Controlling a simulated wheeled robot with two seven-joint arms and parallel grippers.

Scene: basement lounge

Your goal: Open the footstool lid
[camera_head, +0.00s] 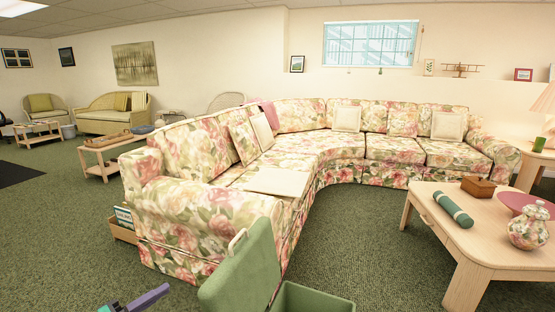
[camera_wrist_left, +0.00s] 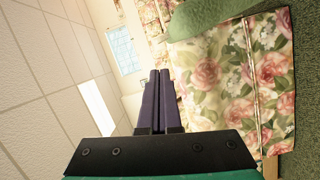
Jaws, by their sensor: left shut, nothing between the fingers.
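The green footstool (camera_head: 318,299) is at the bottom edge of the head view, partly cut off. Its green padded lid (camera_head: 250,268) stands raised and tilted at the left of the box, and the box's open top shows beside it. A green padded edge, apparently the lid (camera_wrist_left: 200,14), is at the top of the left wrist view. My left gripper (camera_head: 160,291), with purple fingers, is left of the lid and apart from it. In the left wrist view its fingers (camera_wrist_left: 160,76) are together with nothing between them. My right gripper is not in view.
A floral sectional sofa (camera_head: 215,206) stands just behind the footstool. A wooden coffee table (camera_head: 475,235) at the right holds a green roll (camera_head: 453,209), a brown box (camera_head: 478,187) and a floral jar (camera_head: 529,231). Carpet between sofa and coffee table is clear.

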